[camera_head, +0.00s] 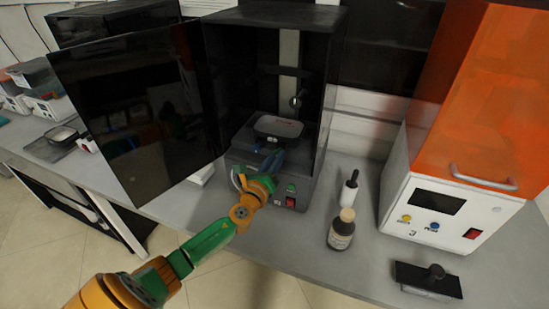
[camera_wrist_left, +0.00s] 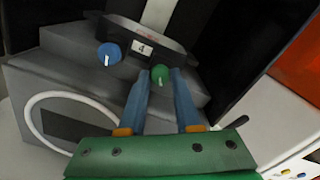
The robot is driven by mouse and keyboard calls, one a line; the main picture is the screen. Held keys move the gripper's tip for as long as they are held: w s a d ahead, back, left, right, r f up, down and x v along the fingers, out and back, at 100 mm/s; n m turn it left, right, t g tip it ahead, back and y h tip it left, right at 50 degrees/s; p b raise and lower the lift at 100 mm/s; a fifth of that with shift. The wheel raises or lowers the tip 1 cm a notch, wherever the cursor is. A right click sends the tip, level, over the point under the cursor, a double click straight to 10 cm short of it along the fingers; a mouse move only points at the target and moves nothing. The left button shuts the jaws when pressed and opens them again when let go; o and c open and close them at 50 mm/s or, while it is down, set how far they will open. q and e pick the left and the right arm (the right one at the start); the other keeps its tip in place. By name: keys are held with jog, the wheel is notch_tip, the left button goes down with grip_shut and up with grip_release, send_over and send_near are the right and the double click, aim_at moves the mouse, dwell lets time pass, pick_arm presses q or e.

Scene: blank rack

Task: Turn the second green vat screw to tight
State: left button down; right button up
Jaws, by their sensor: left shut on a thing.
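The printer's vat (camera_head: 278,125) is a dark tray on the platform inside the open black printer. In the left wrist view, the vat (camera_wrist_left: 178,47) has a label with a 4 on its front. The green vat screw (camera_wrist_left: 160,74) is at the right of the label and carries a pale mark. A blue vat screw (camera_wrist_left: 109,55) is at the left of it, clear of the fingers. My left gripper (camera_wrist_left: 161,82) is shut on the green screw, with its blue fingers on either side. In the head view, my left gripper (camera_head: 273,159) hides the green screw. My right gripper is out of view.
The printer's dark door (camera_head: 130,115) stands open at the left. A brown bottle (camera_head: 341,230) and a white-bodied bottle (camera_head: 349,188) stand right of the printer. An orange-lidded machine (camera_head: 450,205) is further right. A dark scraper-like object (camera_head: 428,280) lies at the front right.

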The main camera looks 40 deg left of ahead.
pick_arm(q)
jog(key=m+p, duration=0.1)
jog(key=m, duration=0.4)
jog(key=shift+m, duration=0.4)
dwell(0.4)
jog(key=c, duration=0.6)
grip_release()
jog(key=v, duration=0.7)
jog(key=shift+a, duration=0.1)
